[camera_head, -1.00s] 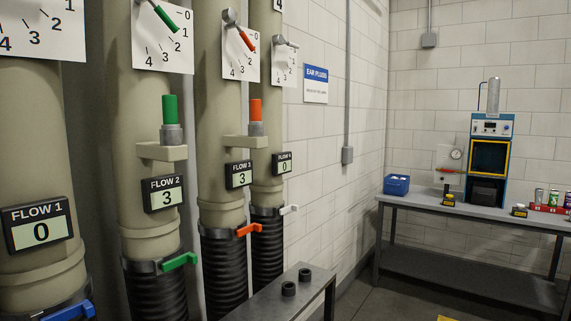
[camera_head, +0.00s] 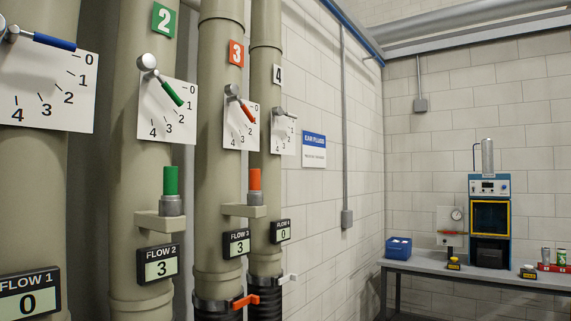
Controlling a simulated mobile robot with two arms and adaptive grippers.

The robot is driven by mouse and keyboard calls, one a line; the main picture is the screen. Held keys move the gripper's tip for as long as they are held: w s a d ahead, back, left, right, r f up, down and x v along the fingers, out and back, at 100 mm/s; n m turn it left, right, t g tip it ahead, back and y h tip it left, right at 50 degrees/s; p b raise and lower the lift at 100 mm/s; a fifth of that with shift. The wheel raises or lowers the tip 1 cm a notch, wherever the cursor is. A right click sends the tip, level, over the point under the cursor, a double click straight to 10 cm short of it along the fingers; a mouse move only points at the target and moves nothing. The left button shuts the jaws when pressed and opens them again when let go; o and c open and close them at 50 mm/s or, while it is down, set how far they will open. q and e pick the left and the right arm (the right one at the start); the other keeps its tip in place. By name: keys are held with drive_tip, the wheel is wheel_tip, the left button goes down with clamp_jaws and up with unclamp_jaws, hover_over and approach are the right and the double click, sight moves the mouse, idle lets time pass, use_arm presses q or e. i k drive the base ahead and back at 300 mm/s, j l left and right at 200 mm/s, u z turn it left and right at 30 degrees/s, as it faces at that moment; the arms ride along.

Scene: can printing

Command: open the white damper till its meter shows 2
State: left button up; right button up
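The fourth pipe from the left carries a white number plate 4 (camera_head: 277,74). Below it is the white dial plate (camera_head: 284,132) of the white damper. Its lever (camera_head: 286,114) is small and pale, pointing right toward the top of the scale. Lower on this pipe, the FLOW 4 meter (camera_head: 280,232) reads 0. A white handle (camera_head: 290,277) sticks out near the pipe's bottom. Neither of my grippers is in view.
Pipe 1 has a blue lever (camera_head: 54,41); FLOW 1 (camera_head: 29,293) reads 0. A bench (camera_head: 410,268) stands right.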

sight(276, 112)
drive_tip(key=i+l+u, duration=0.2)
drive_tip(key=i+l, duration=0.3)
drive_tip(key=i, duration=0.25)
drive_tip(key=i+l+u, duration=0.2)
drive_tip(key=i+l, duration=0.45)
drive_tip(key=i+j, duration=0.05)
